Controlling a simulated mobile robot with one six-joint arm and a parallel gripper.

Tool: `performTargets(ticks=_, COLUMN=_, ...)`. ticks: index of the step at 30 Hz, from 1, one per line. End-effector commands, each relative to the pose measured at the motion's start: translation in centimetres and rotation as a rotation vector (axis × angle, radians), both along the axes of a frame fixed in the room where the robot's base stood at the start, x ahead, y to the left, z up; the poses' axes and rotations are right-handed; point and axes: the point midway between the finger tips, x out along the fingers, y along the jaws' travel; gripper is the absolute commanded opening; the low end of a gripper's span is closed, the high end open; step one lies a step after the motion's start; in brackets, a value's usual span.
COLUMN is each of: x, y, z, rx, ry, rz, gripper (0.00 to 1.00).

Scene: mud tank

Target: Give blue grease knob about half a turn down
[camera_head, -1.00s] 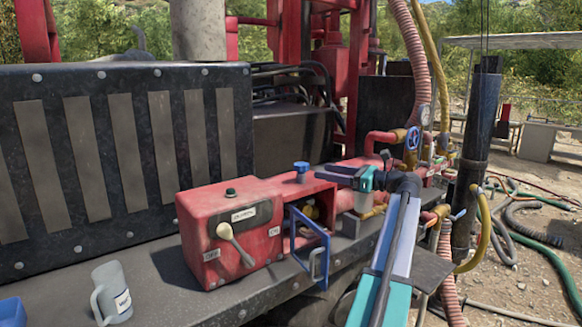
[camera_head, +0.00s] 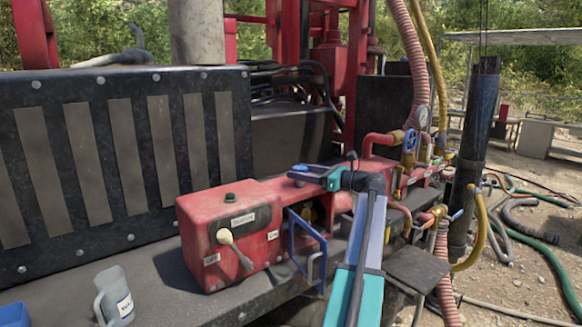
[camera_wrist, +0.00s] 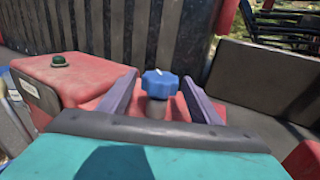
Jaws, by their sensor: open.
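The blue grease knob (camera_wrist: 160,84) stands on a grey stem on the red housing, with a small white mark on its top. In the wrist view my gripper (camera_wrist: 159,78) is open, with one purple finger on each side of the knob and a visible gap to both. In the head view the gripper (camera_head: 310,172) is over the right part of the red housing, and its fingers largely hide the knob (camera_head: 300,168).
The red control box (camera_head: 232,238) with a green button and a pale lever is left of the knob. A ribbed dark panel (camera_head: 110,165) stands behind.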

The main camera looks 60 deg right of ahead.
Motion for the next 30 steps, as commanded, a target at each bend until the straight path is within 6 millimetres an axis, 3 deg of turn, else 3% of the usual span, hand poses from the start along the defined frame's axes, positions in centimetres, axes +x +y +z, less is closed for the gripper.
performTargets(ticks=9, x=3.8, y=0.3, z=0.1, rx=0.0, ry=0.0, rz=0.0, gripper=0.58)
performTargets(ticks=22, x=4.4, y=0.4, z=0.0, rx=0.0, ry=0.0, rz=-0.001, gripper=0.58)
performTargets(ticks=23, x=4.4, y=0.4, z=0.0, rx=0.0, ry=0.0, rz=-0.002, gripper=0.56)
performTargets(ticks=30, x=4.4, y=0.3, z=0.0, rx=0.0, ry=0.0, rz=-0.002, gripper=0.17)
